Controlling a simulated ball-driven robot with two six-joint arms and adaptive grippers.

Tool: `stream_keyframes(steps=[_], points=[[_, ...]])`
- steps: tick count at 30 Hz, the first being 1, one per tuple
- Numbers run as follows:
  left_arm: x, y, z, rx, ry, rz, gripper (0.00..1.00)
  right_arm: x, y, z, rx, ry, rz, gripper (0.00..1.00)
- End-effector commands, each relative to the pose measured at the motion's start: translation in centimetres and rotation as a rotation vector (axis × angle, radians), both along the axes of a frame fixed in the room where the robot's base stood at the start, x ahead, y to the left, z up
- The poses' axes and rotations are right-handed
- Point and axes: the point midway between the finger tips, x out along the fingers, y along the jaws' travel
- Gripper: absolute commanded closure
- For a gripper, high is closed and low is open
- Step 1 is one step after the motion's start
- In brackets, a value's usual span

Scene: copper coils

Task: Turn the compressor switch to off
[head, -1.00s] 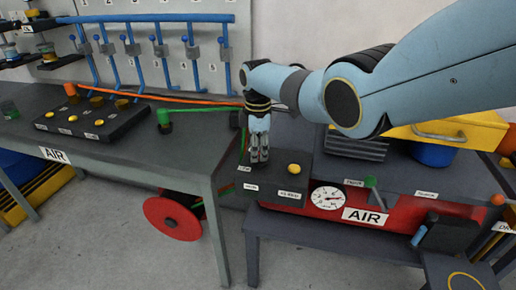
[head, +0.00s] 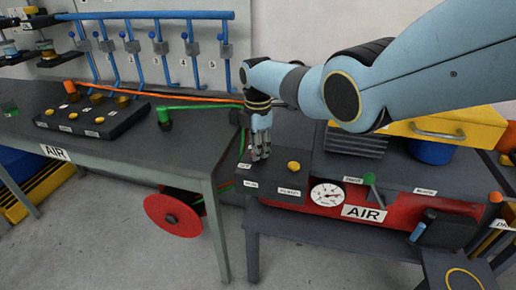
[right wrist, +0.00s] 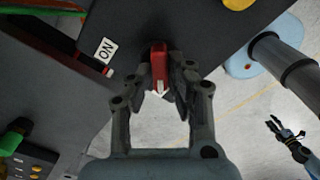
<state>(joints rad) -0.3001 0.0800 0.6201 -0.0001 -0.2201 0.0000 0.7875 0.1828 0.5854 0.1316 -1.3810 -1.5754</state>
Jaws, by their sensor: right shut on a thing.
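My right gripper (head: 261,157) is over the left part of the dark control box (head: 272,189) on the red compressor (head: 408,208). In the right wrist view, its fingers (right wrist: 163,92) are shut on a red switch handle (right wrist: 159,62) with a white mark at its end. The handle lies upright in that picture, and a white ON label (right wrist: 105,50) is to its left. The gripper hides the switch in the head view. My left gripper (right wrist: 275,126) shows small at the right of the right wrist view, with its fingers apart and empty.
A yellow knob (head: 293,167) is right of the gripper on the same box. A pressure gauge (head: 327,194) and a green-handled valve (head: 370,180) are farther right. The grey bench (head: 190,150) with a black button panel (head: 90,117) is to the left.

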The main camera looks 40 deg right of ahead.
Motion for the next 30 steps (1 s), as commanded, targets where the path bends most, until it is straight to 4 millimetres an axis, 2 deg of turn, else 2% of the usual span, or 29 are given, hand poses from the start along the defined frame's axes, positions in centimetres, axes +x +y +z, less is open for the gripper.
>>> stream_keyframes(steps=[2,3,8,16,20,24,30], points=[[0.0,0.0,0.0,0.0,0.0,0.0,0.6,0.2,0.0,0.2,0.0,-0.006,0.002,1.0],[0.0,0.0,0.0,0.0,0.0,0.0,0.6,0.2,0.0,0.2,0.0,-0.006,0.002,0.83],[0.0,0.0,0.0,0.0,0.0,0.0,0.6,0.2,0.0,0.1,-0.001,-0.004,0.001,0.62],[-0.1,0.1,0.0,0.001,0.001,0.0,0.6,0.1,0.0,0.1,0.0,-0.002,0.0,0.62],[-0.1,0.1,0.0,0.001,0.0,0.0,0.6,0.1,0.0,0.8,-0.001,-0.004,-0.001,0.62],[0.0,0.0,0.0,0.0,0.0,0.0,0.6,0.1,0.0,2.7,-0.001,-0.005,0.0,0.62],[0.0,0.0,0.0,0.0,0.0,0.0,0.6,0.2,0.0,7.5,-0.002,-0.007,0.001,0.62]])
